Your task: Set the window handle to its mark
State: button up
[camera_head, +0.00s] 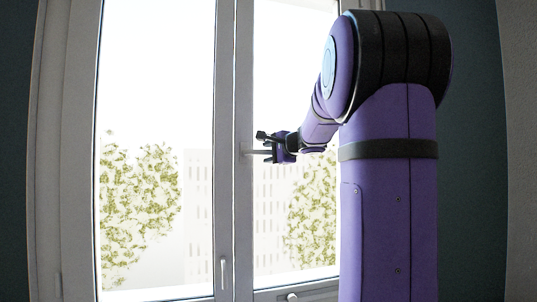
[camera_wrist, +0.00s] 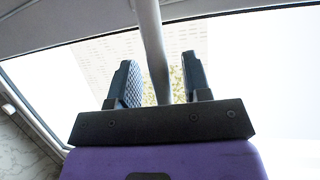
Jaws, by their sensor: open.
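The window handle (camera_head: 254,152) is a pale grey bar. In the head view it points sideways to the right from the window's middle upright. My gripper (camera_head: 265,147) is at the handle's free end, with one finger above the bar and one below. In the wrist view the handle (camera_wrist: 152,40) runs down from the top edge into the space between the two fingers of my gripper (camera_wrist: 160,78). The fingers are apart, with a visible gap on both sides of the bar. I cannot make out a mark for the handle in either view.
A second, upright handle (camera_head: 223,272) sits low on the left window frame. A round pale knob (camera_head: 291,297) shows at the bottom edge. The window's middle upright (camera_head: 243,220) stands just left of my gripper. Dark walls (camera_head: 475,180) flank the window.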

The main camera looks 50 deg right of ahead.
jog(key=shift+w, duration=0.35)
jog(key=shift+c, duration=0.3)
grip_shut()
jog(key=shift+s+f, duration=0.1)
